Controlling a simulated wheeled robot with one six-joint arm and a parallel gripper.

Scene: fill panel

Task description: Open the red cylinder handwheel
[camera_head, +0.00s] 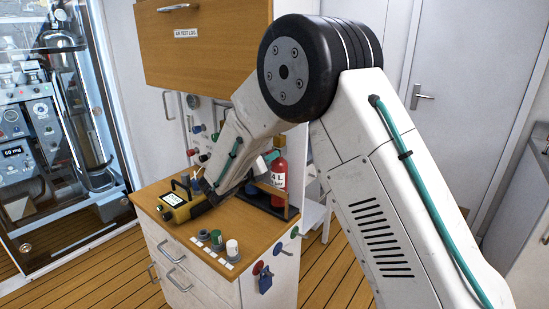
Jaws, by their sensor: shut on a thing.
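A red cylinder (279,176) with a white "4 L" label stands upright in a dark rack on the right back of the wooden counter. Its top is small and partly behind my arm, so the state of its handwheel cannot be told. My gripper (197,207) is low over the left part of the counter, apart from the cylinder. It appears shut on a yellow handheld device (176,206) with a pale screen and a black handle. The exact contact is small and partly hidden by my wrist.
Small knobs with white, green and dark tops (232,247) stand at the counter's front. Gauges and valves line the back panel below a wooden cupboard (205,55). A glass cabinet (72,130) stands left.

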